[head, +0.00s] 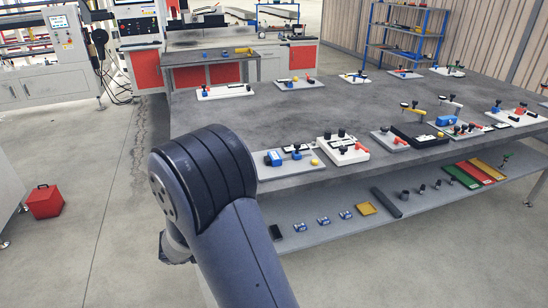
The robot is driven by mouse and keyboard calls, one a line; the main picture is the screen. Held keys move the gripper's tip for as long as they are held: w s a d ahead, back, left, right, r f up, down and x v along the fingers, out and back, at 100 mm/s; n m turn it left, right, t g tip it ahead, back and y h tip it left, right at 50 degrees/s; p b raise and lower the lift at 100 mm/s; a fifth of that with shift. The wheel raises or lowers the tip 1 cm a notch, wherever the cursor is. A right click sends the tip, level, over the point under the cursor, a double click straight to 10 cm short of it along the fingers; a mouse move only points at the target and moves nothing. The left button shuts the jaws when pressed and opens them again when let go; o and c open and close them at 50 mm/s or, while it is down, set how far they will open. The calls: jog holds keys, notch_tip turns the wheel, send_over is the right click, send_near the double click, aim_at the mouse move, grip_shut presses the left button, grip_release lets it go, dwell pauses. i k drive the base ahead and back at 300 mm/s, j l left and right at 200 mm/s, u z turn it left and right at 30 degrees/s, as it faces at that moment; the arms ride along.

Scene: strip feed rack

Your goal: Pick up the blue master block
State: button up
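I cannot tell which blue piece is the master block. A blue block (274,158) sits at the table's near left edge on a grey plate (290,169), beside a yellow ball and dark knobs. Several small blue-and-white blocks (323,221) lie on the lower shelf. Another blue piece (445,120) stands farther right on the tabletop. My arm rises at the lower left of the head view, just left of the near corner. My gripper does not show, and no block is visibly held.
The grey table (240,122) carries several plates of small parts; its centre is clear. The lower shelf (330,235) holds a yellow tray (366,208) and coloured strips. A red toolbox (45,202) stands on open floor at left. A blue rack (405,45) stands behind.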

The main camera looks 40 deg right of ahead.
aim_at(276, 160)
jog(key=i+l, duration=0.25)
jog(key=i, duration=0.2)
jog(key=i+l+z, duration=0.1)
jog(key=i+l, duration=0.4)
jog(key=i, duration=0.35)
